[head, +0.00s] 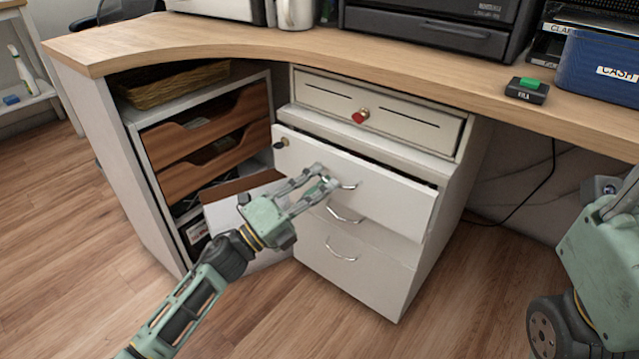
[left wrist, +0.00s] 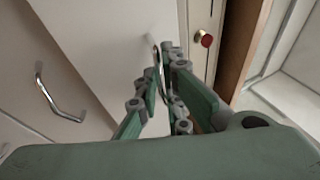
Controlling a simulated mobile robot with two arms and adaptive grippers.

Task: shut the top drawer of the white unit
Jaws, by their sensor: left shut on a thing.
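The white unit (head: 398,285) stands under the counter. Its top drawer (head: 395,200) is pulled partly out, with a dark gap behind the upper edge of its front. The drawers below look closed. My left gripper (head: 328,184) is shut on the top drawer's metal handle (head: 349,186). The left wrist view shows the handle (left wrist: 157,55) between the green fingers (left wrist: 165,88). My right gripper (head: 620,203) is only partly in view at the right edge, away from the unit, and its fingertips are cut off.
A cream drawer with a red knob (head: 361,117) sits directly above, under the wooden counter (head: 220,40). The floor (head: 330,335) in front is clear.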

